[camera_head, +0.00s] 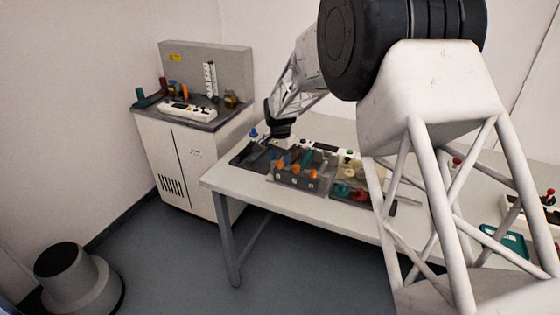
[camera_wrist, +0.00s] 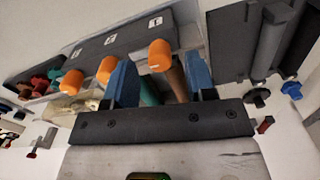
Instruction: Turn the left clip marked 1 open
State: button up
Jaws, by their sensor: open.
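The fixture (camera_head: 298,180) is a grey block on the table with several orange clips. White number labels show on its face in the wrist view. The clip marked 1 is the leftmost orange one (camera_head: 282,167) in the head view. In the wrist view it is the rightmost, a round-ended orange knob (camera_wrist: 160,55) beside the label that looks like 1. My gripper (camera_wrist: 161,66) is open, its blue fingers on either side of this clip. I cannot tell whether they touch it. In the head view, my gripper (camera_head: 280,147) is over the fixture's left end, its fingertips hard to make out.
Another orange clip (camera_wrist: 107,70) is close to my left-hand finger in the wrist view. A brown and a green cylinder stand between the fingers. A dark tray (camera_head: 250,155) lies left of the fixture, and red and green parts (camera_head: 350,192) lie right.

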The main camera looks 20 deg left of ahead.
aim_at(280, 161)
jog(key=shift+r, duration=3)
jog(key=shift+d+r, duration=0.2)
jog(key=shift+d, duration=0.1)
jog(key=s+d+r, duration=0.3)
jog(key=d+r, duration=0.2)
jog(key=d, duration=0.4)
jog(key=s+d+r+t, duration=0.15)
jog(key=d+r, duration=0.25)
jog(key=d, duration=0.4)
jog(key=s+d+r+g, duration=0.1)
jog(key=s+d+r, duration=0.3)
jog(key=d, duration=0.5)
jog(key=s+d+r+n+t, duration=0.1)
jog(key=s+d+r, duration=0.1)
jog(key=s+d, duration=0.5)
jog(key=s+d+r, duration=0.3)
jog(key=s+d, duration=0.2)
jog(key=d, duration=0.4)
jog(key=s+d+f, duration=0.1)
jog(key=s+d, duration=0.3)
jog(key=s, duration=0.3)
jog(key=s+d+f, duration=0.2)
jog(key=s+d, duration=0.2)
jog(key=s, duration=0.4)
jog(key=s+d+f+t, duration=0.1)
jog(key=s+d, duration=0.4)
jog(key=s, duration=0.3)
jog(key=shift+f+n, duration=0.2)
jog(key=shift+n, duration=0.2)
